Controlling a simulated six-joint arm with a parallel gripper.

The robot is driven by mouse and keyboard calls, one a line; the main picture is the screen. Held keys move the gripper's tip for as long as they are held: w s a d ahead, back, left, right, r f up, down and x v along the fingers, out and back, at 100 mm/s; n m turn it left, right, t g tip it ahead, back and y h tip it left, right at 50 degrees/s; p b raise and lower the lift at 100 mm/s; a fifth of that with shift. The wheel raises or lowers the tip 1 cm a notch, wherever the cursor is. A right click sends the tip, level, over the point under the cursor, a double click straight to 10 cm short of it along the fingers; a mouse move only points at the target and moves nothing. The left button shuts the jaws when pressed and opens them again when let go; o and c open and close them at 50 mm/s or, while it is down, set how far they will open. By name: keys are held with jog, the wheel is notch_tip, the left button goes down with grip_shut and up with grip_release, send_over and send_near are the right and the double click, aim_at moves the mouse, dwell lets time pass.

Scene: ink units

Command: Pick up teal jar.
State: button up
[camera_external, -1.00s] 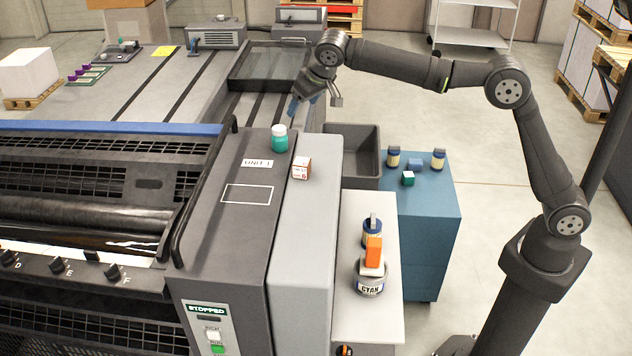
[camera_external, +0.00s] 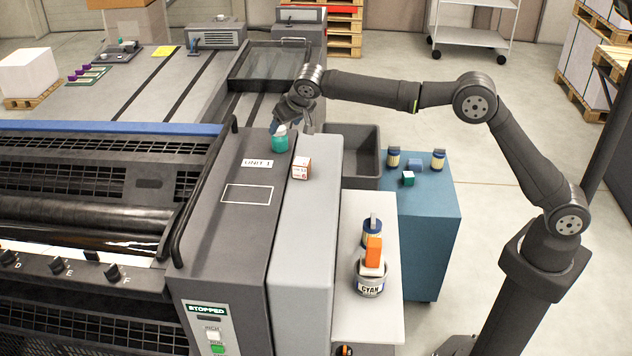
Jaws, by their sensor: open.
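The teal jar (camera_external: 280,142) with a white lid stands upright on the dark top of the press unit, above the "UNIT 1" label (camera_external: 257,163). My gripper (camera_external: 277,126) is open and reaches down from behind at the jar. One blue-grey finger shows beside the jar's lid, and the rest of the fingers is partly hidden. I cannot tell whether a finger touches the jar.
A small white and orange box (camera_external: 301,169) stands close to the jar, at its lower right. A grey bin (camera_external: 360,152) is to the right. A cyan ink can (camera_external: 369,280) with an orange-handled tool on it stands on the white side table (camera_external: 345,318). A white outlined rectangle (camera_external: 247,194) below the label is empty.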

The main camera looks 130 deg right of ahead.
aim_at(280, 128)
jog(key=shift+d+x, duration=0.25)
jog(key=shift+x, duration=2.35)
jog(key=shift+w+r, duration=0.15)
jog(key=shift+r, duration=0.05)
jog(key=shift+c, duration=0.4)
jog(key=c, duration=1)
